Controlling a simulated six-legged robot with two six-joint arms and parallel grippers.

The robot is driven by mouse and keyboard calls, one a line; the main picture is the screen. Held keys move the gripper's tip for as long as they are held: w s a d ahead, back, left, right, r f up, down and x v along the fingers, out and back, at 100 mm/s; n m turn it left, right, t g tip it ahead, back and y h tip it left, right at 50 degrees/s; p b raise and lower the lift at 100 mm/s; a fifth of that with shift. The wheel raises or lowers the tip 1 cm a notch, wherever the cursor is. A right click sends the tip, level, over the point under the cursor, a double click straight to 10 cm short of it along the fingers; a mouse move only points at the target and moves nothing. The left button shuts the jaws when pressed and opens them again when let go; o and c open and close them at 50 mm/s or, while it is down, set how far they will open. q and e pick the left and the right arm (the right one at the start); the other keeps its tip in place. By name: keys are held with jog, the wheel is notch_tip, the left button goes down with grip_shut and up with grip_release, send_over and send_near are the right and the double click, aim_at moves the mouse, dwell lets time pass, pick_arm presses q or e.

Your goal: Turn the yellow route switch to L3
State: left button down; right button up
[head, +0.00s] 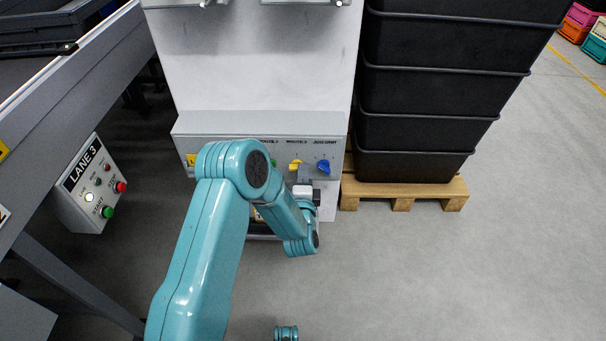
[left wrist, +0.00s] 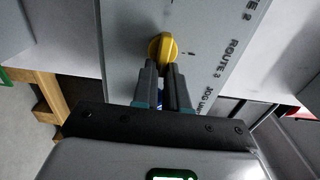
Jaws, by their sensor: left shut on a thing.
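A yellow switch (head: 296,164) sits on the grey control panel (head: 220,127), under a label that seems to read ROUTE 3. In the left wrist view the yellow knob (left wrist: 162,46) shows at the fingertips, beside small tick marks. My left gripper (head: 303,176) is at the panel front. In the left wrist view its two dark fingers (left wrist: 161,68) are shut on the yellow knob, one on each side. The fingers hide part of the knob, and I cannot read which mark it points to. My right gripper does not show.
A blue switch (head: 323,166) sits just right of the yellow one, under JOG UNIT. Another yellow part (head: 190,160) is at the panel's left. Black bins (head: 430,95) stand on a pallet (head: 405,192) at right. A LANE 3 button box (head: 90,185) is at left.

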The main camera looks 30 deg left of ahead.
pick_arm(q)
jog(key=shift+w+a+r, duration=0.1)
jog(key=shift+r, duration=0.05)
jog(key=c, duration=1.3)
grip_release()
jog(key=shift+c, duration=0.2)
jog(key=shift+o, duration=0.9)
